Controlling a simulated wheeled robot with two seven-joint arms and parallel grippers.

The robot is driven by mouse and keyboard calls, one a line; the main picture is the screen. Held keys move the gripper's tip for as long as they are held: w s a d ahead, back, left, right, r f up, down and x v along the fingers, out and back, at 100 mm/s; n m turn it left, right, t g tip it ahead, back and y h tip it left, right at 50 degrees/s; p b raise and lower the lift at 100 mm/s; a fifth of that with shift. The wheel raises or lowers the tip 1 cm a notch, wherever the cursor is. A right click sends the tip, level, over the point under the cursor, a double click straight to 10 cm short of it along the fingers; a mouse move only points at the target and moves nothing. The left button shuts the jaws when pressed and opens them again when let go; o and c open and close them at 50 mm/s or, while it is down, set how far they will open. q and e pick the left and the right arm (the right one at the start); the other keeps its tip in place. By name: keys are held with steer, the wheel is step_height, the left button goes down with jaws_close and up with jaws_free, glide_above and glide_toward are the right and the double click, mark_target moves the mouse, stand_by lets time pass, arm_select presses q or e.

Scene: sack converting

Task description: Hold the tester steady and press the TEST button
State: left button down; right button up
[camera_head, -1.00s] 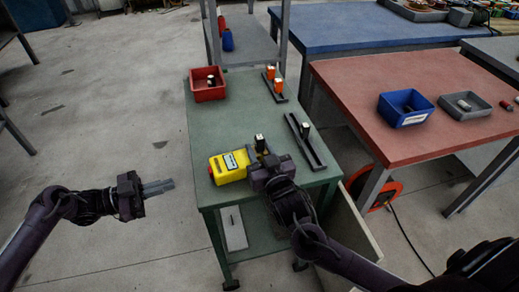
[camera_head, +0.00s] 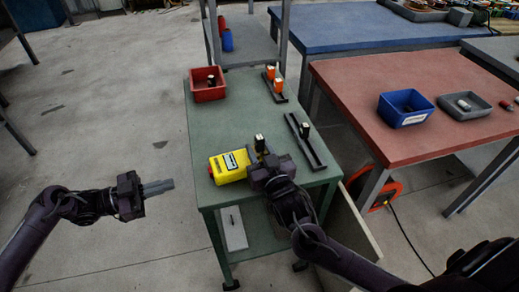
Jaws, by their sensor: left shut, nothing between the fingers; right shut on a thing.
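The yellow tester (camera_head: 229,167) lies on the near end of the green table, with a pale display panel on top and a red part at its left end. My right gripper (camera_head: 257,167) is at the tester's right end and is shut on it; the fingertips are partly hidden by the gripper body. The TEST button cannot be told apart at this size. My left gripper (camera_head: 158,187) is shut and empty, over open floor to the left of the table and apart from the tester.
The green table (camera_head: 235,110) also bears a red bin (camera_head: 208,85), a dark rack (camera_head: 306,141) and another rack with orange-topped items (camera_head: 276,84). A small black item with a pale top (camera_head: 259,143) stands just behind my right gripper. A red-topped table (camera_head: 370,80) stands to the right.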

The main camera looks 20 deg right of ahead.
mark_target(209, 173)
arm_select(q)
steer(key=d+t, duration=0.1)
steer(key=d, duration=0.1)
steer(key=s+d+m+t, duration=0.1)
steer(key=d, duration=0.1)
steer(key=s+d+t, duration=0.1)
steer(key=d, duration=0.1)
steer(key=shift+s+d+m, duration=0.1)
steer(key=shift+m, duration=0.3)
steer(key=w+a+n+t+y, duration=0.1)
steer(key=a+n+t+y, duration=0.4)
steer(key=a+t+y, duration=0.1)
steer(key=a+t, duration=0.1)
steer(key=t, duration=0.1)
steer(key=shift+a+r+t, duration=0.15)
steer(key=shift+t, duration=0.15)
steer(key=shift+d, duration=4.4)
